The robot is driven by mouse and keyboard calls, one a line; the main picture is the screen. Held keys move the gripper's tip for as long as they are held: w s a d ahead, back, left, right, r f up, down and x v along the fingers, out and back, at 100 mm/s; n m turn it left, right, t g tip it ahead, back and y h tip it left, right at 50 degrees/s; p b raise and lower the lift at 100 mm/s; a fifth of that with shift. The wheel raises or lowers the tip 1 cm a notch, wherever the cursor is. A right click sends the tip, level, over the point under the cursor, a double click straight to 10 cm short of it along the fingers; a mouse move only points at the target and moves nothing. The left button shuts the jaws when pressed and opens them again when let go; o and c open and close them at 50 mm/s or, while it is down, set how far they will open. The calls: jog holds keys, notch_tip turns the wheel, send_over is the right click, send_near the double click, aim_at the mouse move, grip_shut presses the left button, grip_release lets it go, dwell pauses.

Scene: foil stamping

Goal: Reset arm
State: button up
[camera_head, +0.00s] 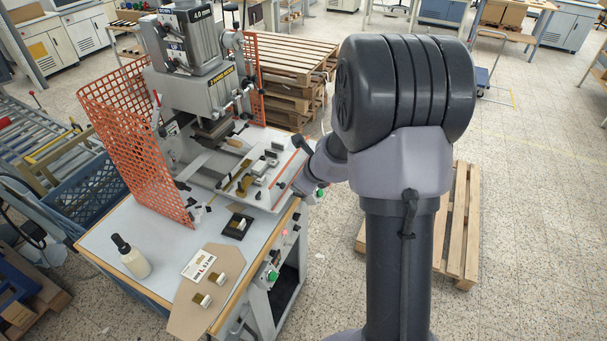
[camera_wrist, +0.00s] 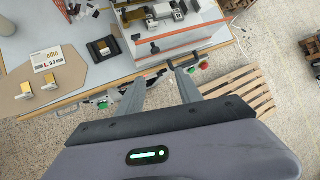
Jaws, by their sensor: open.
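My gripper (camera_wrist: 160,77) shows in the wrist view with its two grey fingers spread apart and nothing between them. It is over the front edge of the worktable (camera_wrist: 95,50). In the head view my arm hides most of it, at the table's right edge. The foil stamping press (camera_head: 205,85) stands at the back of the table. Its bed (camera_head: 270,195) carries several small metal and dark pieces and also shows in the wrist view (camera_wrist: 150,55), beyond the fingertips.
A small black fixture (camera_head: 237,226), a bottle (camera_head: 133,260) and a tan board (camera_head: 185,312) with a card and two small blocks are on the table. Orange mesh guards (camera_head: 130,130) flank the press. Pallets (camera_head: 290,60) stand behind.

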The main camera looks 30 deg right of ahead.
jog(key=shift+v, duration=0.95)
